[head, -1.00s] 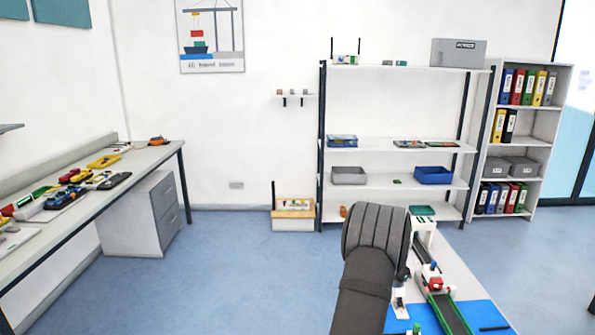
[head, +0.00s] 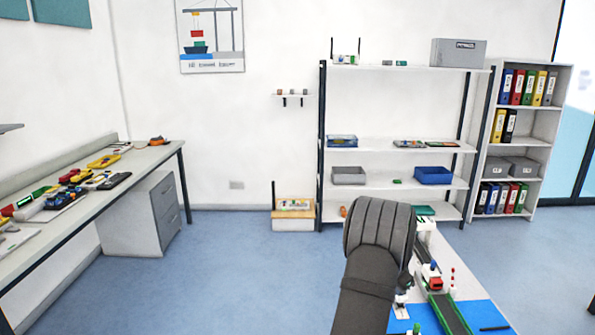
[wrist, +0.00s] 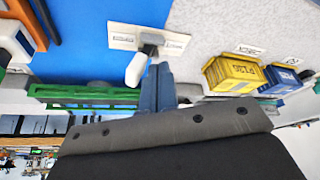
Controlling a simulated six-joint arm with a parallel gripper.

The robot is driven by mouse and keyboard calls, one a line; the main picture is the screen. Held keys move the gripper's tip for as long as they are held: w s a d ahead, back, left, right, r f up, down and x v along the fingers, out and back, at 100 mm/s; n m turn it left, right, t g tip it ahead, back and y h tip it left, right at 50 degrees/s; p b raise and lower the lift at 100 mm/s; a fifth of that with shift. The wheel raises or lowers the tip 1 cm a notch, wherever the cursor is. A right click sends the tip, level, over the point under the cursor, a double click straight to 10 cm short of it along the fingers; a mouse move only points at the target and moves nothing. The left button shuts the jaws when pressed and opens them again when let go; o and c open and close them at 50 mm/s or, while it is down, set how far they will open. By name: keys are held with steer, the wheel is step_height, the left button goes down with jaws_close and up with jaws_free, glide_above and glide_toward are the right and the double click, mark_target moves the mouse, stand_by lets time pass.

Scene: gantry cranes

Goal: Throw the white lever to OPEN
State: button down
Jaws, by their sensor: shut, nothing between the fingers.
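The white lever (wrist: 136,69) shows in the wrist view on a dark grey pivot. It is mounted on a white plate (wrist: 121,38) with a small label at each end; the label text is too small to read. The lever tilts toward the lower left of that view. My gripper (wrist: 161,72) is shut and empty, with its blue-grey fingers just right of the lever's handle. I cannot tell whether they touch it. In the head view my own arm hides the gripper, and I cannot make out the lever clearly.
In the wrist view, a yellow container (wrist: 234,74) and a blue container (wrist: 281,79) stand right of the fingers. A green rail (wrist: 85,96) runs close by the gripper. A blue panel (wrist: 80,40) lies left of the lever plate.

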steer(key=shift+w+r, duration=0.1)
steer(key=shift+w, duration=0.4)
step_height(320, 180, up, 7)
stand_by(0.4)
stand_by(0.4)
step_height(320, 180, down, 7)
steer(key=shift+f, duration=0.1)
steer(key=shift+s, duration=0.55)
steer(key=shift+w, duration=0.1)
